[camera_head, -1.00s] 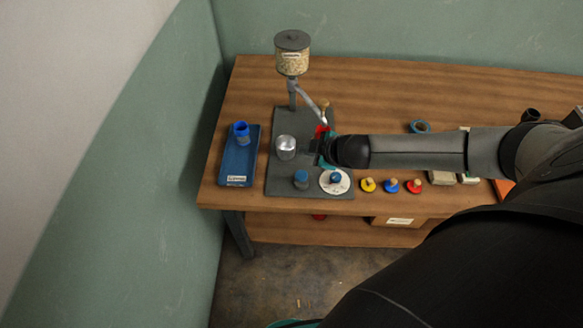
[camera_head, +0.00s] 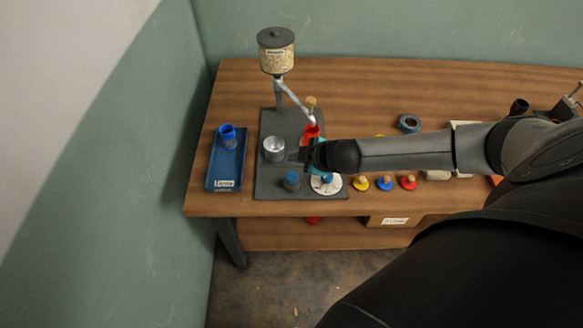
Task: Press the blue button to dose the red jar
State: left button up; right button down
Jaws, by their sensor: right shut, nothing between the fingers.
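The red jar (camera_head: 312,132) stands on a dark grey base plate (camera_head: 268,193), under the slanted spout of a hopper (camera_head: 277,58) filled with pale grains. A short blue cylinder (camera_head: 291,180) stands near the plate's front edge. Beside it is a white disc (camera_head: 337,186) with a blue knob (camera_head: 327,178). I cannot tell which blue piece is the button. My right gripper (camera_head: 299,156) is shut and empty, just in front of the red jar, pointing left. It hides the jar's lower part, and the wrist covers the disc's far edge. My left gripper is not in view.
A silver cup (camera_head: 273,149) stands left of my gripper. A blue tray (camera_head: 225,178) with a blue cup (camera_head: 227,137) lies at the table's left end. Yellow, blue and red stoppers (camera_head: 385,183) lie near the front edge. A tape roll (camera_head: 409,123) lies farther back.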

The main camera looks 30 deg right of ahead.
jog(key=b, duration=0.3)
send_over(292, 175)
jog(key=s, duration=0.1)
notch_tip(292, 175, down, 4)
jog(key=shift+s+d+f, duration=0.1)
jog(key=shift+s+f, duration=0.05)
jog(key=shift+f+b, duration=0.5)
jog(key=shift+b, duration=0.05)
jog(key=shift+f, duration=0.1)
dwell(1.1)
jog(key=shift+f, duration=0.35)
jog(key=shift+f+b, duration=0.85)
jog(key=shift+f, duration=0.2)
dwell(0.8)
jog(key=shift+r, duration=0.1)
jog(key=shift+r+p, duration=1.4)
jog(key=shift+p, duration=0.15)
